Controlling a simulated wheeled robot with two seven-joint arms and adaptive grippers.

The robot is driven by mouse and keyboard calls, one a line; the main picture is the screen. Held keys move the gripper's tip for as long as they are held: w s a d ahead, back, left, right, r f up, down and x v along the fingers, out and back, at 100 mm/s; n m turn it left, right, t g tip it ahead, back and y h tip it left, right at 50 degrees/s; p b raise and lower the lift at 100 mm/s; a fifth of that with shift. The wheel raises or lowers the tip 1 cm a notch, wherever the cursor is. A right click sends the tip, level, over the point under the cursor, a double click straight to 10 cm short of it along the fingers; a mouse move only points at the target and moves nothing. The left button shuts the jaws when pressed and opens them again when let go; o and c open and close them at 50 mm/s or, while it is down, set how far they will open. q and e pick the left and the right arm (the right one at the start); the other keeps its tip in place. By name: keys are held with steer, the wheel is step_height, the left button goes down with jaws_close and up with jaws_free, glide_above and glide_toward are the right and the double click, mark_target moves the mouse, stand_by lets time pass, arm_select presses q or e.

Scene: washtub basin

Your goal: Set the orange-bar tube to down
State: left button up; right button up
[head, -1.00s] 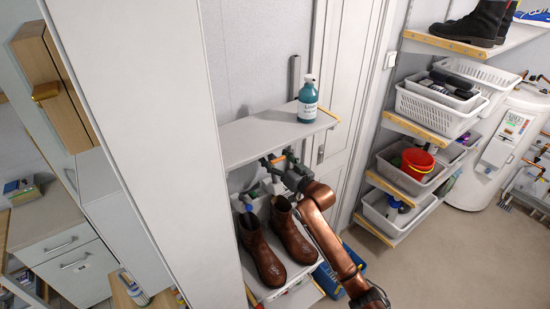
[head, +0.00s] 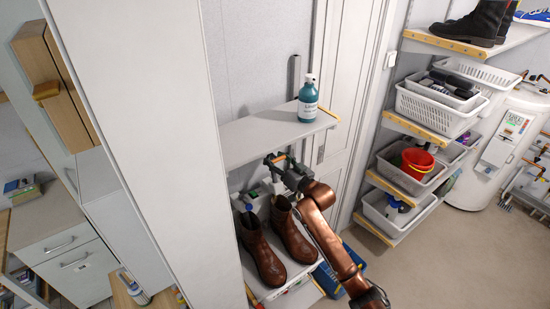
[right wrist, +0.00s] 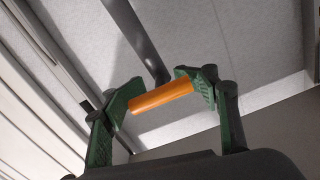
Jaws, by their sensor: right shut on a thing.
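The orange bar (right wrist: 162,95) lies between the green fingertip pads of my right gripper (right wrist: 165,93) in the right wrist view. The gripper is shut on it, and the bar is slightly tilted. A dark grey tube (right wrist: 138,40) runs from the top of that view to the bar's back side; their joint is partly hidden. In the head view my right gripper (head: 279,161) is just below the upper shelf, near the wall, with a small orange patch between its fingers. My left gripper is not in view.
A teal bottle (head: 308,100) stands on the upper shelf (head: 255,136) above my gripper. Brown boots (head: 266,250) stand on the shelf below, close to my right arm. A white door (head: 345,95) is behind. Racks with white baskets (head: 438,108) stand at the right.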

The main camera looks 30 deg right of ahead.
mark_target(275, 174)
steer(key=shift+c, duration=0.8)
steer(key=f, duration=0.3)
steer(key=s+f+b, duration=0.1)
steer(key=f, duration=0.1)
steer(key=s+f+b, duration=0.1)
steer(key=f, duration=0.2)
steer(key=shift+s+d+f, duration=0.15)
steer(key=shift+s+f, duration=0.1)
steer(key=shift+f, duration=0.1)
steer(key=o, duration=1.9)
steer(key=shift+o, duration=0.2)
steer(key=shift+s, duration=0.15)
steer(key=s+d, duration=0.1)
steer(key=s, duration=1)
steer(key=shift+s, duration=0.35)
steer(key=shift+c, duration=0.3)
